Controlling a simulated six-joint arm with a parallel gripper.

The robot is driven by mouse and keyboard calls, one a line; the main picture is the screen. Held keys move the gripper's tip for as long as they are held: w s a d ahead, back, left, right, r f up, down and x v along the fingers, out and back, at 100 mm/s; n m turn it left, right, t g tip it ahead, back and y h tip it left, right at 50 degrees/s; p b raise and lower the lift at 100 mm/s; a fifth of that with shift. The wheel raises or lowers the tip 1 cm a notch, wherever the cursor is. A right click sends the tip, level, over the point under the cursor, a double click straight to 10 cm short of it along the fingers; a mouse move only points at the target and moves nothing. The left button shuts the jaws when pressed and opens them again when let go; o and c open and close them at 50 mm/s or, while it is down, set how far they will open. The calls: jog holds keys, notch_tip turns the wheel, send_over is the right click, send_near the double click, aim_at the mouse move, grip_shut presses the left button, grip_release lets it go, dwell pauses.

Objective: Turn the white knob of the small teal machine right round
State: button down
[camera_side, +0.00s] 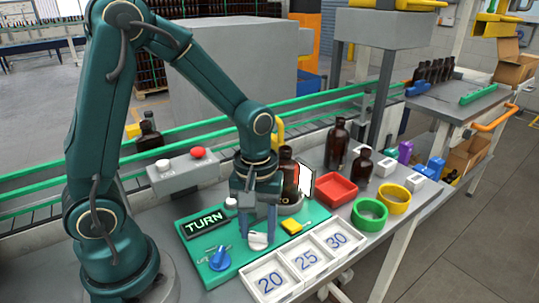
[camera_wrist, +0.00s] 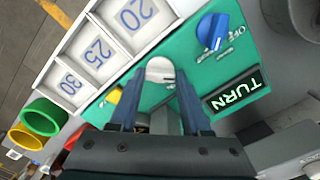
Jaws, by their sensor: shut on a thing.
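The small teal machine (camera_side: 250,262) is a flat green panel on the bench, with a lit TURN sign (camera_side: 205,220), a blue knob (camera_side: 219,259) and a small yellow part (camera_side: 292,227). Its white knob (camera_side: 257,243) is at the panel's front middle. My gripper (camera_side: 259,234) points down over it, shut with a finger on either side. In the wrist view the white knob (camera_wrist: 160,69) shows between the fingertips (camera_wrist: 160,82), its near part hidden. The blue knob (camera_wrist: 212,29) lies to the right there.
A white tray (camera_side: 270,262) marked 20, 25, 30 adjoins the panel. Amber bottles (camera_side: 337,148) stand behind, one close behind my gripper. A red tray (camera_side: 337,191), green ring (camera_side: 369,214) and yellow ring (camera_side: 395,199) are to the right. A grey button box (camera_side: 185,172) is behind left.

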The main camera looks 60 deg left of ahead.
aim_at(259, 235)
jog(key=m, duration=0.5)
jog(key=shift+m, duration=0.3)
jog(key=m, duration=1.1)
jog(key=shift+d, duration=0.1)
jog(key=m, duration=0.5)
jog(key=shift+m, duration=0.3)
jog(key=shift+c, duration=1.8)
grip_release()
jog(key=shift+r, duration=2.6)
